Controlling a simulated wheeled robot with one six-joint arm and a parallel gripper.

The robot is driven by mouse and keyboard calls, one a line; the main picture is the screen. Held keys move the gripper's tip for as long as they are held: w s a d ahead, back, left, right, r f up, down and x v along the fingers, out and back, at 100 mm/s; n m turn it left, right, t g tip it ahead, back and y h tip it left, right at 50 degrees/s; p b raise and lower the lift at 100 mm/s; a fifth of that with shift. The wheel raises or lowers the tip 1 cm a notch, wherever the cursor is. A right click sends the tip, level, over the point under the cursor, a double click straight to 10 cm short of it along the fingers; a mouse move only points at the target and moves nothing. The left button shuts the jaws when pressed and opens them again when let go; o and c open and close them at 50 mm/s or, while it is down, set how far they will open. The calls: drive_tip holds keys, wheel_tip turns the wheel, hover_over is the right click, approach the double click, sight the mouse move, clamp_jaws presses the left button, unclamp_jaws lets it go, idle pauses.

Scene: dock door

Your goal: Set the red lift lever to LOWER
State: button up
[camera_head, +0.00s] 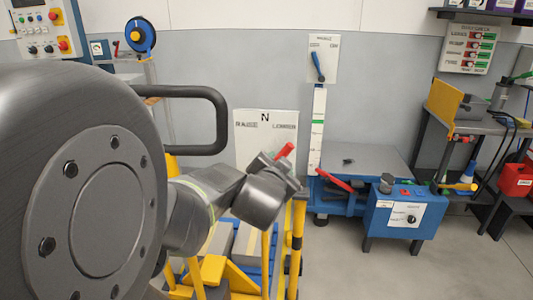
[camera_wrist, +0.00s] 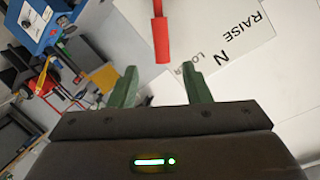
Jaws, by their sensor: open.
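The red lift lever (camera_head: 285,151) stands in front of a white sign plate (camera_head: 266,140) marked RAISE, N and LOWER in the head view. Its red handle leans to the upper right, and its lower part is hidden behind my wrist. In the wrist view, the red handle (camera_wrist: 162,38) comes down from the top edge, with its end just beyond the gap between my fingertips. My gripper (camera_wrist: 160,72) is open, with one green finger on each side of the gap and nothing held. LOWER is partly hidden behind a finger in the wrist view.
Yellow posts (camera_head: 297,235) stand beside my wrist. A blue lift table (camera_head: 360,165) with another red handle (camera_head: 335,179) and a blue control box (camera_head: 400,215) stand to the right. A wall plate with a blue lever (camera_head: 318,65) hangs behind. Floor at the lower right is clear.

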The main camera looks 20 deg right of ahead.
sight(284, 154)
drive_tip(key=shift+p+v, duration=0.3)
drive_tip(key=shift+v, duration=0.95)
drive_tip(key=b+x, duration=0.3)
drive_tip(key=x, duration=1.1)
drive_tip(key=shift+r, duration=0.1)
drive_tip(key=shift+s+a, duration=0.15)
